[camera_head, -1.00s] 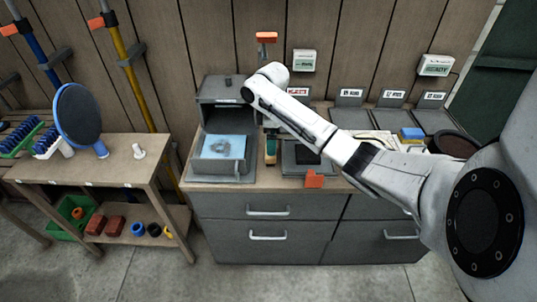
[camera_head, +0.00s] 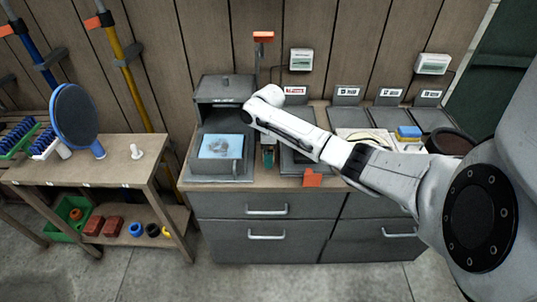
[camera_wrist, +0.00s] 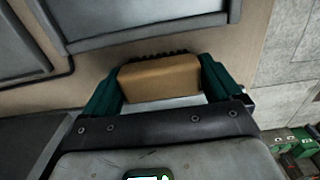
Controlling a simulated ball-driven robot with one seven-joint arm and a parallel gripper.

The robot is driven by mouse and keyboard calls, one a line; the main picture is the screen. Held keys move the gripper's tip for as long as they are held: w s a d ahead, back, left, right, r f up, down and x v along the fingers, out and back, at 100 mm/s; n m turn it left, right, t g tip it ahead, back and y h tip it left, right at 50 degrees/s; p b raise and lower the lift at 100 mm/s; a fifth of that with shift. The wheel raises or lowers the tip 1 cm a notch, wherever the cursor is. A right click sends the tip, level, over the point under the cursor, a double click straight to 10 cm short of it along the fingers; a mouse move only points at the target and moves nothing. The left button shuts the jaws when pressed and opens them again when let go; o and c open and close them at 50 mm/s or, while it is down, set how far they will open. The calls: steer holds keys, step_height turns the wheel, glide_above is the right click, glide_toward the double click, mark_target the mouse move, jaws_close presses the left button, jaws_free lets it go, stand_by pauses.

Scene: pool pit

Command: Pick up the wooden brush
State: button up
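The wooden brush (camera_wrist: 160,79) is a tan block with dark bristles along its far edge in the wrist view. It lies between the two green fingers of my gripper (camera_wrist: 160,85). The fingers are set wide, one at each end of the brush, with no clear gap at either end. I cannot tell whether they press on it. In the head view my gripper (camera_head: 268,156) points down at the counter, just right of the grey box with the blue panel. The brush is not clearly visible there.
The grey box (camera_head: 220,165) stands close left of my gripper on the counter. A grey tray (camera_wrist: 140,25) lies close beyond the brush. An orange tag (camera_head: 312,178) is at the counter's front edge. A side table (camera_head: 120,165) with a round blue-rimmed paddle (camera_head: 76,116) stands left.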

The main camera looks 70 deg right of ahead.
steer(key=c, duration=0.6)
steer(key=shift+r, duration=0.15)
steer(key=shift+r, duration=0.25)
step_height(320, 180, up, 2)
steer(key=shift+r, duration=0.15)
steer(key=s+a+r+p, duration=0.6)
steer(key=s+a+r, duration=0.2)
steer(key=a+r, duration=0.2)
steer(key=shift+s+a, duration=0.25)
steer(key=shift+a, duration=0.35)
